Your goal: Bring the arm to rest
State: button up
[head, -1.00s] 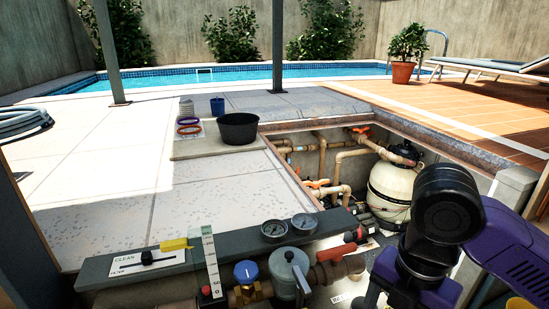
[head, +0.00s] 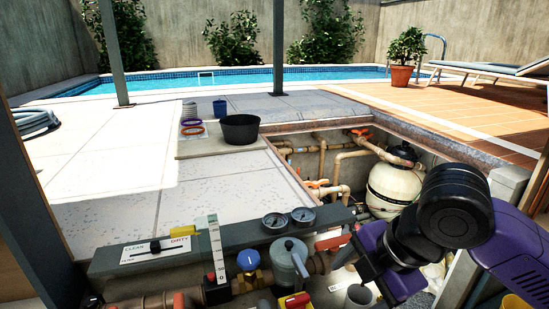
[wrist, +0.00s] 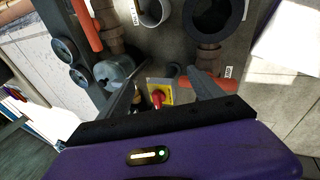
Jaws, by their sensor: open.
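My purple and black arm (head: 452,215) is bent over the pit at the right of the head view. Its purple hand (head: 392,262) hangs low beside the pipework; its fingertips cannot be made out there. In the wrist view the two dark fingers of my gripper (wrist: 166,92) stand wide apart, with nothing held between them. A red knob on a yellow plate (wrist: 157,98) shows beyond the gap, apart from the fingers as far as I can tell. A grey-capped valve (wrist: 115,77) lies beside the left finger.
Two gauges (head: 288,220) and a slider panel (head: 155,248) sit on the grey ledge. A blue-knobbed valve (head: 248,260) and a grey-capped valve (head: 287,258) stand below. A cream filter tank (head: 392,188) is in the pit. A black bucket (head: 240,129) stands on paving behind.

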jog(key=w+a+r+m+t+y, duration=0.2)
jog(key=w+a+r+t+y, duration=0.15)
jog(key=a+r, duration=0.2)
notch_tip(320, 180, up, 13)
jog(key=w+a+m+t+y, duration=0.15)
jog(key=m+t+y, duration=0.35)
jog(key=m+t, duration=0.65)
jog(key=s+d+f+m+t+h, duration=0.3)
jog(key=s+d+f+m+h, duration=0.85)
jog(key=f+m+h, duration=0.2)
jog(key=s+f+n+g, duration=0.1)
jog(key=s+f+g, duration=0.1)
jog(key=s+f, duration=0.3)
jog(key=s+d+f+n+g+y, duration=0.1)
jog(key=s+f, duration=0.5)
jog(key=s, duration=0.7)
jog(key=s+f+n+g+y, duration=0.1)
jog(key=s+f, duration=0.4)
jog(key=s, duration=0.5)
jog(key=n+g, duration=0.1)
jog(key=g, duration=0.1)
jog(key=shift+d+f+g, duration=0.15)
jog(key=shift+d+g, duration=0.05)
jog(key=shift+g, duration=0.2)
